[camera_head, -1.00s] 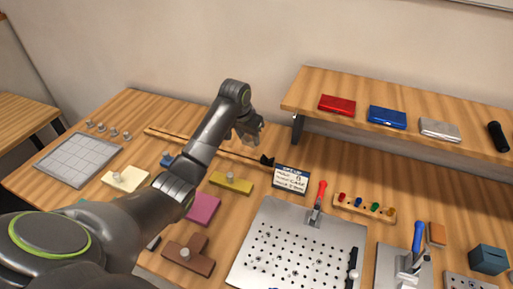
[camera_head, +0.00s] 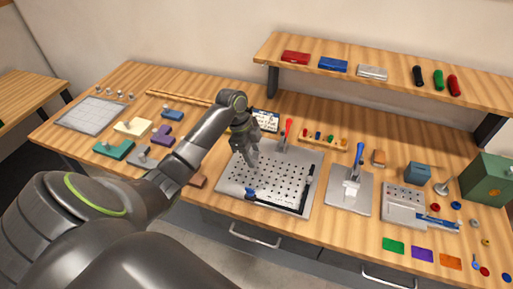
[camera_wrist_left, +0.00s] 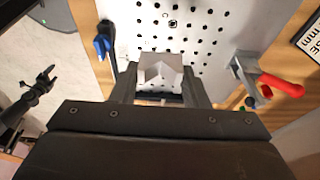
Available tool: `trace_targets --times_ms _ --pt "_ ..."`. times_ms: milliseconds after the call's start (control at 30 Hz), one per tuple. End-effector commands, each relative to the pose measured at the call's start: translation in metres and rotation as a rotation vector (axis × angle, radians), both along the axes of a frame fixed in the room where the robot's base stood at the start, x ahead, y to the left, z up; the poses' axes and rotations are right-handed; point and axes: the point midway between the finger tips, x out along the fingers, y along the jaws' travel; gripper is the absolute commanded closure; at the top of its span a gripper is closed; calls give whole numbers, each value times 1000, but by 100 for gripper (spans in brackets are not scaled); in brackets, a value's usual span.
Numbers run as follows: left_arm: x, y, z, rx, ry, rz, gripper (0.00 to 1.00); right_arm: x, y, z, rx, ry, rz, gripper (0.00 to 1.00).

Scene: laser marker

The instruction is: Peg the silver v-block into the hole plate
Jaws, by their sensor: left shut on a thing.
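My left gripper (camera_head: 250,160) is over the left part of the hole plate (camera_head: 290,165), a silver perforated plate with black bars along its front and right edges. In the left wrist view the gripper (camera_wrist_left: 160,88) is shut on the silver v-block (camera_wrist_left: 160,70), with a finger on each side. The plate's holes (camera_wrist_left: 198,45) show beyond the block. The block's underside is hidden, so I cannot tell whether it touches the plate. What looks like my right gripper (camera_wrist_left: 45,78) is small at the left of the wrist view, away from the plate; its jaws are unclear.
A red-handled clamp (camera_head: 287,137) stands at the plate's back edge and a blue clamp (camera_head: 250,193) at its front left. A blue-handled clamp plate (camera_head: 350,190) lies to the right. Coloured blocks (camera_head: 113,149) lie left. A shelf (camera_head: 400,70) overhangs the back.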

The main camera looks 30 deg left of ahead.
Motion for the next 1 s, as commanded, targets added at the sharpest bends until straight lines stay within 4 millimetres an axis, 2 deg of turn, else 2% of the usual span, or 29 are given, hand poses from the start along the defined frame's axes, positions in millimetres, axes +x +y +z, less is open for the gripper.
trace_targets --times_ms 300,600,800,1000 --pt "0 0 -18 1 -1 -3 82 5 11 -20 14 -8 -3 20" --pt "0 0 -46 1 -1 -3 82 4 5 -49 6 -5 -1 20" --pt "0 0 -58 0 0 -3 82 2 2 -54 3 -3 0 20" --pt "0 0 -62 1 0 -2 82 1 2 -55 3 -1 -1 20"
